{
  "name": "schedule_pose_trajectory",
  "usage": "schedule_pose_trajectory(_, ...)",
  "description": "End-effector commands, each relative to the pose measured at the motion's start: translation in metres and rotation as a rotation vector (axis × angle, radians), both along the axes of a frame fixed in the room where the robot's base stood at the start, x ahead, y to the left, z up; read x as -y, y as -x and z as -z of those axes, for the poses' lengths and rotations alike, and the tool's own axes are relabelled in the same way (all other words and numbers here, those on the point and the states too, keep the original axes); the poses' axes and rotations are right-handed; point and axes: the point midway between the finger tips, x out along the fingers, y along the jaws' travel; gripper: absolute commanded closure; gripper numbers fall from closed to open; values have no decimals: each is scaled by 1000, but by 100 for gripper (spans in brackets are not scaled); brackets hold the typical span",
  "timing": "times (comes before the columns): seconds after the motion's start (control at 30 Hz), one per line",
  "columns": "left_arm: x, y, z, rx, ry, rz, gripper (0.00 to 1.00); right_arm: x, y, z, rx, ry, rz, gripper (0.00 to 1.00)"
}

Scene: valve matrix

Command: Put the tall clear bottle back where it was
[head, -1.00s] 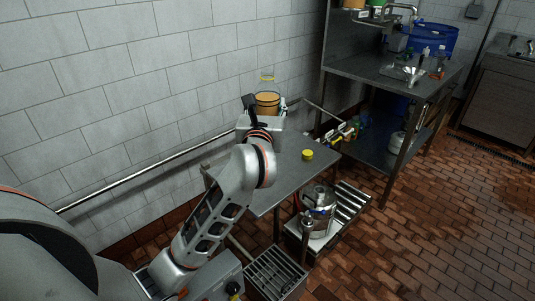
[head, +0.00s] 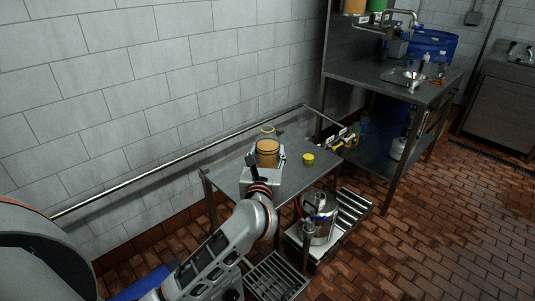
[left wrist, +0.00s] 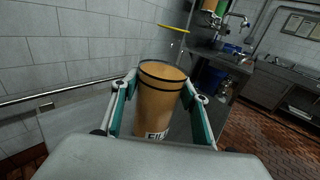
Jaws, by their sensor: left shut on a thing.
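The tall clear bottle (head: 267,153) has tan contents in its lower part, a see-through upper part and a yellow ring at the top. My left gripper (head: 262,168) is shut around its lower part, and the bottle looks about upright. In the left wrist view the bottle (left wrist: 160,95) stands between the two fingers of the gripper (left wrist: 158,115), with dark bands and part of a label showing. In the head view it appears over the steel table (head: 230,161). Its base is hidden, so I cannot tell whether it touches the tabletop. My right gripper is out of view.
A small yellow lid (head: 308,158) lies on the table to the right of the bottle. A steel pot (head: 319,217) stands below. A rail (head: 150,184) runs along the tiled wall. A taller steel bench (head: 390,78) stands at right. Bare tabletop shows left of the gripper.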

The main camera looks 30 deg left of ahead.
Motion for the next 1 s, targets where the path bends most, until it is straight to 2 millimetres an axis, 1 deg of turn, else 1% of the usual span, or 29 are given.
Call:
schedule_pose_trajectory(0.17, 0, 0, -3, 5, -2, 0, 77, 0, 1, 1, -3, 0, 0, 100)
schedule_pose_trajectory(0.33, 0, 0, 1, 4, -1, 0, 77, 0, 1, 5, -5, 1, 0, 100)
schedule_pose_trajectory(0.37, 0, 0, 3, 1, 0, 0, 50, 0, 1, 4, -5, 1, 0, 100)
schedule_pose_trajectory(0.4, 0, 0, 2, 1, 0, 0, 40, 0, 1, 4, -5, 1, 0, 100)
schedule_pose_trajectory(0.43, 0, 0, 2, 1, 0, 0, 39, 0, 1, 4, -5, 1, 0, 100)
schedule_pose_trajectory(0.73, 0, 0, 1, 1, 1, 0, 39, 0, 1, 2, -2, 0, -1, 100)
schedule_pose_trajectory(0.83, 0, 0, -3, 1, 1, 0, 39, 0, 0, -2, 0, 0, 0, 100)
schedule_pose_trajectory(0.93, 5, 11, 0, 1, 2, 1, 39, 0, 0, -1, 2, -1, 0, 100)
schedule_pose_trajectory(1.0, 9, 22, 0, -1, 4, 1, 39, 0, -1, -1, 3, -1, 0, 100)
